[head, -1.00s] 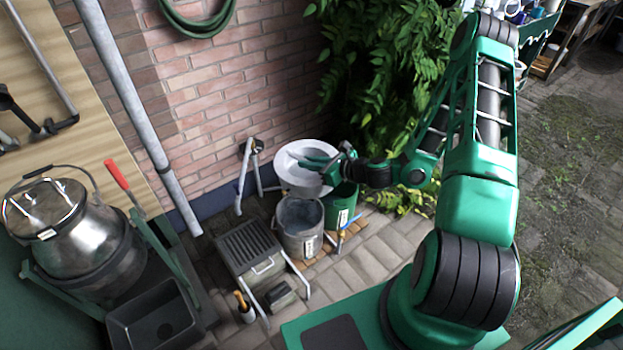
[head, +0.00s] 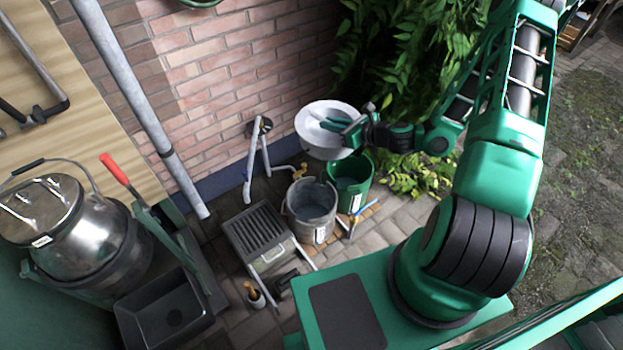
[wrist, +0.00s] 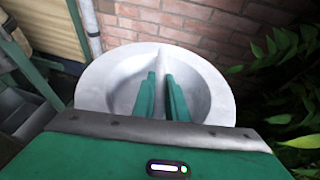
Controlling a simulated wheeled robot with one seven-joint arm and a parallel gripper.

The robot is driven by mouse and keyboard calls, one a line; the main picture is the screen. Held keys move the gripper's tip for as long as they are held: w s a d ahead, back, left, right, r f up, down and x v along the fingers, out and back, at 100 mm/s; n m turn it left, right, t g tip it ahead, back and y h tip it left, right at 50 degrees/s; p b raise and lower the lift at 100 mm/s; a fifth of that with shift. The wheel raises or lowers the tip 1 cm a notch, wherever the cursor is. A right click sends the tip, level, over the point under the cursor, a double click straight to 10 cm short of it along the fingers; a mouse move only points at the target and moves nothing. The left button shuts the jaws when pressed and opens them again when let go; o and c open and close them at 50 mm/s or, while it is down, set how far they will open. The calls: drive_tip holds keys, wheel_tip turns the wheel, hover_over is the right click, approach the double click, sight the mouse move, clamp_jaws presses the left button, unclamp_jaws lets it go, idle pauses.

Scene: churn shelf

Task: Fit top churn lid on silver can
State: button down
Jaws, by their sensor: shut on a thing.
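My gripper (head: 328,122) is shut on a pale, wide, round dish-shaped piece (head: 308,133), which looks like the churn lid. In the wrist view both green fingers (wrist: 162,98) reach inside its rim and close on a raised rib across its middle; the lid (wrist: 95,85) fills the centre. It is held in the air by the brick wall, apart from the buckets. A shiny silver can (head: 82,232) with a bail handle stands at the far left in a green frame. Its top carries a flat metal cover (head: 40,210) with thin handles.
A grey metal bucket (head: 312,221) and a green bucket (head: 350,183) stand below the lid. Left of them are a slatted box (head: 262,235), a grey post (head: 135,95) and a black basin (head: 165,318). Leafy plants (head: 400,60) hang behind my arm.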

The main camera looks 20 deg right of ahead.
drive_tip(key=shift+d, duration=0.2)
drive_tip(key=shift+w+f, duration=0.1)
drive_tip(key=shift+f, duration=0.15)
drive_tip(key=a+f+n+g+y, duration=0.1)
drive_tip(key=a+f+n+y, duration=0.1)
drive_tip(key=f, duration=1.4)
drive_tip(key=w+a+f+n+g+y, duration=0.1)
drive_tip(key=a+f, duration=0.2)
drive_tip(key=f, duration=1.4)
drive_tip(key=shift+w+a+n+g+y, duration=0.2)
drive_tip(key=shift+a+n+g+y, duration=0.1)
drive_tip(key=shift+a+n+y, duration=0.1)
drive_tip(key=shift+s+d+r, duration=0.1)
wheel_tip(320, 180, down, 6)
drive_tip(key=shift+f, duration=0.25)
idle(3.2)
